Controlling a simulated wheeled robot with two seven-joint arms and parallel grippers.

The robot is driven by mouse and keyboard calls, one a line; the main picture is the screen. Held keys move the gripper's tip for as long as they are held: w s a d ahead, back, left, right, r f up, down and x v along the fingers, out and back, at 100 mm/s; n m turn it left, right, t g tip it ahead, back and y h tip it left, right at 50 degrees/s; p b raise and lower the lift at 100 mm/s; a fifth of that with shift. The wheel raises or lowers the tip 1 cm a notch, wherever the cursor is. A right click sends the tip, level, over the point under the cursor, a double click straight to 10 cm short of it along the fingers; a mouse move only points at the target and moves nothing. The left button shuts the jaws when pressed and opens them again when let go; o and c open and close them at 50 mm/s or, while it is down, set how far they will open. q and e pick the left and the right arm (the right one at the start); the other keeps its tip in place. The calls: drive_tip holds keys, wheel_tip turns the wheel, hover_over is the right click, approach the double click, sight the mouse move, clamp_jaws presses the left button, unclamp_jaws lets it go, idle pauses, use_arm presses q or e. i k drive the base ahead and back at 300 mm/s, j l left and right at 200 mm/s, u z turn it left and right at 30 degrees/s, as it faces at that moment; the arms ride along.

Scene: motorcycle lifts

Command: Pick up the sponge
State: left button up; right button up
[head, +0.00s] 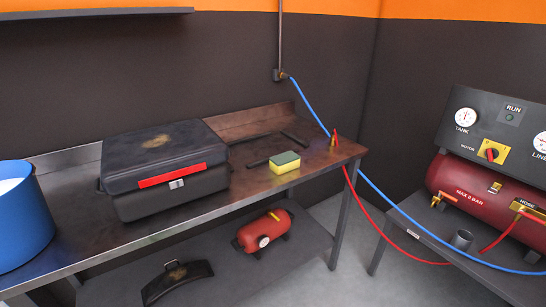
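The sponge (285,163) is a small block, green on top and yellow below. It lies on the metal workbench (225,205), near its front edge and toward its right end. It is to the right of a black toolbox. Nothing touches it from above, and its top and front are in plain sight. Neither of my grippers shows in the head view.
The black toolbox (165,165) with a red handle stands left of the sponge. A blue bucket (22,220) is at far left. Dark bars lie behind the sponge. A red valve (334,140) with hoses sits at the bench's right end. A compressor (470,190) stands right.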

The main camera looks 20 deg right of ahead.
sight(281, 164)
drive_tip(key=u, duration=1.3)
drive_tip(key=z, duration=1.4)
drive_tip(key=i+l, duration=1.25)
drive_tip(key=l, duration=0.2)
drive_tip(key=j+u, duration=0.05)
